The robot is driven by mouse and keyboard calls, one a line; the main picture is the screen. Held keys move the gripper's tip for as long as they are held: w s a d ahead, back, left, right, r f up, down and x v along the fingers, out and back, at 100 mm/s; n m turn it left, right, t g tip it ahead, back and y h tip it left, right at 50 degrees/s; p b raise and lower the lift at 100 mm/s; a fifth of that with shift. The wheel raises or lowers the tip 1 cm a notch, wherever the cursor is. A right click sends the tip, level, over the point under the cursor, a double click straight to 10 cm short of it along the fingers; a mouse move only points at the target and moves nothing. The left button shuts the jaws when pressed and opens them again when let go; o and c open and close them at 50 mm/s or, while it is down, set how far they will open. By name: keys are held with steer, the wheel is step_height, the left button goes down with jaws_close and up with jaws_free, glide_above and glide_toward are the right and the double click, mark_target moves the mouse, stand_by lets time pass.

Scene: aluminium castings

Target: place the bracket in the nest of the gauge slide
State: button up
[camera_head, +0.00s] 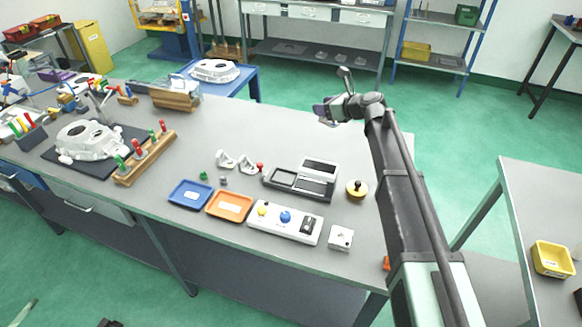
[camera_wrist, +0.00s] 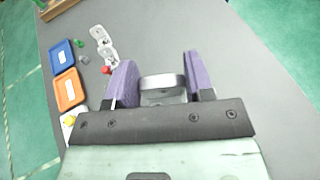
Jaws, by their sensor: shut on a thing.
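My gripper (camera_head: 325,109) is raised above the far right part of the grey table. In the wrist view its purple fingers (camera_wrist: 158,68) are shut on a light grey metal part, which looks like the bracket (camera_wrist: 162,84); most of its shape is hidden. The gauge slide seems to be the dark grey fixture (camera_head: 300,181) on the table, with a recess at its left and a white-faced block behind. The gripper is beyond it, to the upper right in the picture, and well apart. I cannot make out the nest clearly. The wrist view does not show the fixture.
Two pale brackets (camera_head: 237,162) stand left of the fixture. Blue (camera_head: 175,200) and orange (camera_head: 212,209) trays and a white button panel (camera_head: 262,223) lie in front. A yellow-based black knob (camera_head: 357,189) stands right of it. The table behind the fixture is clear.

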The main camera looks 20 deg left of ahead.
step_height(320, 180, down, 20)
steer(key=b, duration=2)
steer(key=shift+d+f, duration=0.1)
steer(key=shift+f, duration=0.15)
steer(key=shift+r, duration=0.35)
steer(key=shift+f, duration=0.25)
steer(key=o, duration=1)
steer(key=shift+r, duration=0.25)
steer(key=shift+s+d+r+p, duration=0.1)
steer(key=shift+d+r+p, duration=0.15)
steer(key=shift+p, duration=0.25)
steer(key=p+v, duration=0.4)
steer(key=v, duration=0.7)
steer(key=shift+s+d, duration=0.1)
steer(key=shift+d, duration=0.1)
steer(key=c, duration=0.6)
